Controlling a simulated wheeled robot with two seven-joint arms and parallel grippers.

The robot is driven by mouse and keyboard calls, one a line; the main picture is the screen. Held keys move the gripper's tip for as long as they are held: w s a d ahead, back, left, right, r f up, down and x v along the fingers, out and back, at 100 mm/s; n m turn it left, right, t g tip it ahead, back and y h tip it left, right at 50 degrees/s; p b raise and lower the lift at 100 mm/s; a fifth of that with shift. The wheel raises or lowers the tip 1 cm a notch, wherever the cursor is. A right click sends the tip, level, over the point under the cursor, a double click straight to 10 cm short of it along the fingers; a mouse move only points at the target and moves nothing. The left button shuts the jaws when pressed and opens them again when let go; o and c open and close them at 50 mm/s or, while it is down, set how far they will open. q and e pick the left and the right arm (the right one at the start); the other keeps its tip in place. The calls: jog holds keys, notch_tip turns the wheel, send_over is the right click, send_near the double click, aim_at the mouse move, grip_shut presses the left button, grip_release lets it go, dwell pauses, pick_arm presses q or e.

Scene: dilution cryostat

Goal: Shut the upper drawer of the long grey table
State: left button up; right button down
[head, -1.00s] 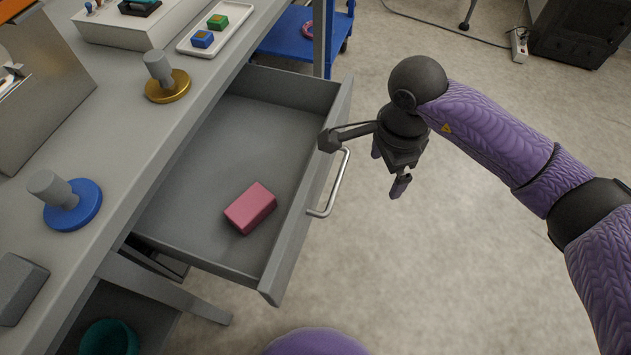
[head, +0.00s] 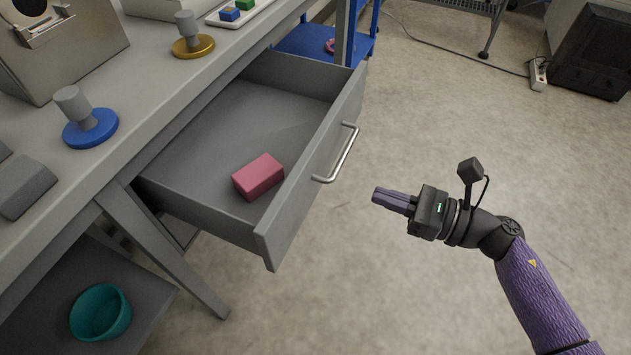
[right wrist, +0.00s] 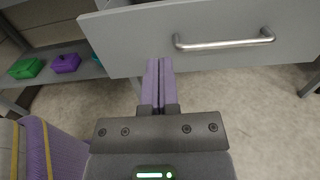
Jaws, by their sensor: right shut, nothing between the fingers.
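The upper drawer (head: 318,160) of the long grey table (head: 145,98) stands pulled out, with a pink block (head: 259,177) lying inside. Its silver bar handle (head: 338,153) is on the front; the drawer front (right wrist: 205,40) and handle (right wrist: 225,42) also show in the right wrist view. My right gripper (head: 376,196) is shut and empty, to the right of the drawer front in the head view, pointing toward it below the handle. In the right wrist view its purple fingers (right wrist: 158,62) overlap the lower edge of the drawer front; I cannot tell whether they touch. My left gripper is not in view.
The tabletop carries a blue-based stand (head: 91,128), a gold-based stand (head: 193,46) and a metal box (head: 70,48). A teal bowl (head: 101,313) sits on the lower shelf. A blue cart (head: 310,42) stands behind the drawer.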

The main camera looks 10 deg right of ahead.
aim_at(306, 171)
jog(key=b+x, duration=0.1)
jog(key=x, duration=0.9)
jog(key=shift+b, duration=0.4)
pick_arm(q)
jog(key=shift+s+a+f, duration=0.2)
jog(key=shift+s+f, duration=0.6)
pick_arm(e)
jog(key=shift+w+a, duration=0.25)
jog(key=shift+a, duration=0.1)
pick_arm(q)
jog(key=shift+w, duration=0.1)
